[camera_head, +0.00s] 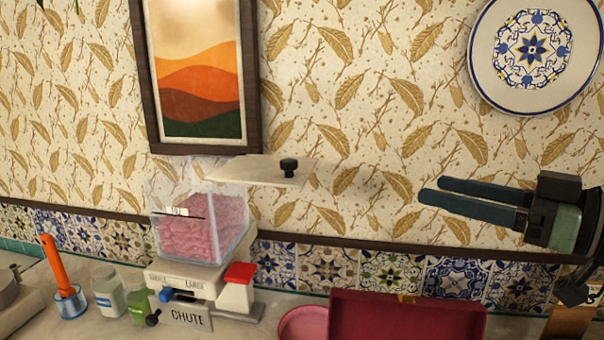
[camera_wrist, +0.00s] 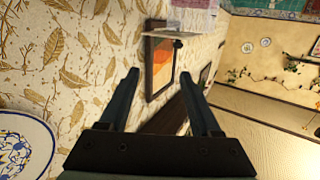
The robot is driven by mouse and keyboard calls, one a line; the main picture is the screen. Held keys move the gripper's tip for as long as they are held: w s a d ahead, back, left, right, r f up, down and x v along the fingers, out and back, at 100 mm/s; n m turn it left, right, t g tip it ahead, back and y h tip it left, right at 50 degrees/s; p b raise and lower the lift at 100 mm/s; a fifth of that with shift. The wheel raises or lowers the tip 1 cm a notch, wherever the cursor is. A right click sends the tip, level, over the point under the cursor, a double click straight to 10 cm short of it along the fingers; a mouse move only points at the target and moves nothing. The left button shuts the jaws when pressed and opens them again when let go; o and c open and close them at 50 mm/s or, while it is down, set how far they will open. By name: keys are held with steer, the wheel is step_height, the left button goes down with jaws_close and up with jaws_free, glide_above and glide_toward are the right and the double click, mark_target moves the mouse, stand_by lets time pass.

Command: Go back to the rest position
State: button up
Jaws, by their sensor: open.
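My gripper (camera_head: 428,191) is at the right of the head view, raised in front of the papered wall. Its two dark fingers point left, stand apart and hold nothing. In the wrist view my gripper (camera_wrist: 160,82) also shows with its fingers apart and empty space between them. No object touches the fingers.
A clear dispenser (camera_head: 203,225) with pink contents stands on the counter, its pale lid (camera_head: 250,170) jutting right. A dark red box (camera_head: 405,318) and pink bowl (camera_head: 303,323) are at the front. A picture (camera_head: 199,75) and plate (camera_head: 534,48) hang on the wall.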

steer(key=w+a+r+m+t+h+p, duration=0.2)
steer(key=w+a+m+t+h, duration=0.1)
steer(key=w+a+h, duration=0.25)
steer(key=s+a+r+m+t+h+p, duration=0.1)
steer(key=a+r+m+t+h+p, duration=0.3)
steer(key=a+r, duration=0.4)
steer(key=s+a+r+t+h, duration=0.1)
steer(key=s+a+r+t, duration=0.1)
steer(key=s+r+t, duration=0.1)
steer(key=s+a+r+m+t+h+p, duration=0.1)
steer(key=s+r+t, duration=0.1)
steer(key=s+r, duration=0.4)
steer(key=s+a+r+t+h, duration=0.1)
steer(key=s+a+r+t, duration=0.1)
steer(key=s+r, duration=0.3)
steer(key=s+t, duration=0.1)
steer(key=s, duration=0.1)
steer(key=shift+s+a+r+m+t, duration=0.2)
steer(key=shift+s+a+m+t, duration=0.1)
steer(key=shift+s+a+m, duration=0.1)
